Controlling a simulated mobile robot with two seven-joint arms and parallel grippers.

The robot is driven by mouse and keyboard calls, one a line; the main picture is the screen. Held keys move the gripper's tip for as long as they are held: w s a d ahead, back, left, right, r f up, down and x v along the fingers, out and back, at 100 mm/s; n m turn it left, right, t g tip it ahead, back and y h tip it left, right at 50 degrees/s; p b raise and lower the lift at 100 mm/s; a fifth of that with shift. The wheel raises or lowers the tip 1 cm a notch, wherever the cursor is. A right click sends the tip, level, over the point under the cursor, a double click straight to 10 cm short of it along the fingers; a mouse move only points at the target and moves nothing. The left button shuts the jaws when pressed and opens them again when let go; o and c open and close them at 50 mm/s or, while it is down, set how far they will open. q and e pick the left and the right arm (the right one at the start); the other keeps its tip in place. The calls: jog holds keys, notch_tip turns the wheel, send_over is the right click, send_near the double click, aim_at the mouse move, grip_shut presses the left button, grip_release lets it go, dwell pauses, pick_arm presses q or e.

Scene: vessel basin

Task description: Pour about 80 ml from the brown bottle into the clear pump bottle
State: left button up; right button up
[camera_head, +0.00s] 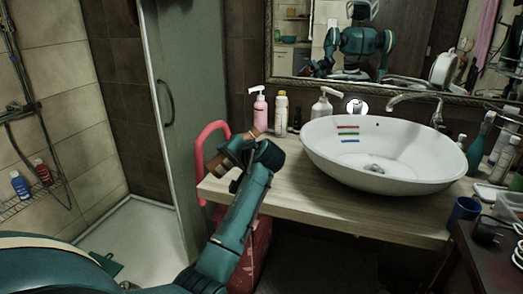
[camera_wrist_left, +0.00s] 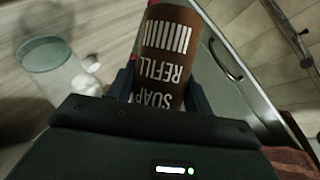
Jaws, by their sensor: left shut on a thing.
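My left gripper (camera_head: 243,152) is above the left end of the wooden counter and is shut on the brown bottle (camera_head: 229,158). In the head view the bottle is tilted and partly hidden by the gripper. In the left wrist view the brown bottle (camera_wrist_left: 168,55) is between the two fingers, with white lettering "SOAP REFILL" upside down. A clear bottle with a white pump head (camera_head: 322,104) stands on the counter left of the basin, apart from the gripper. In the left wrist view a clear round vessel (camera_wrist_left: 52,68) stands at the left; I cannot tell whether it is the pump bottle.
The counter (camera_head: 280,190) holds a white basin (camera_head: 385,165), a pink pump bottle (camera_head: 260,107) and a white bottle with a yellow cap (camera_head: 281,112). A blue cup (camera_head: 464,213) is at the right. The counter front is clear between gripper and basin.

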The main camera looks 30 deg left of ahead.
pick_arm(q)
jog(key=shift+s+a+m+y, duration=0.2)
jog(key=shift+m+y, duration=0.1)
jog(key=shift+m, duration=0.1)
jog(key=shift+s+a+r+m+g+y, duration=0.15)
jog(key=shift+s+m+g+y, duration=0.15)
jog(key=shift+m+g, duration=0.35)
jog(key=shift+r+m+y+p, duration=0.35)
jog(key=shift+r+p, duration=0.1)
jog(key=shift+p, duration=0.3)
pick_arm(e)
jog(key=shift+d+r, duration=0.1)
jog(key=shift+r, duration=0.75)
pick_arm(q)
jog(key=shift+r+m+g+p, duration=0.25)
jog(key=shift+m+p, duration=0.05)
jog(key=shift+p, duration=0.4)
pick_arm(e)
jog(key=shift+s+d+f, duration=0.1)
jog(key=shift+d, duration=0.05)
pick_arm(q)
jog(key=shift+r, duration=0.1)
pick_arm(e)
jog(key=shift+r, duration=0.2)
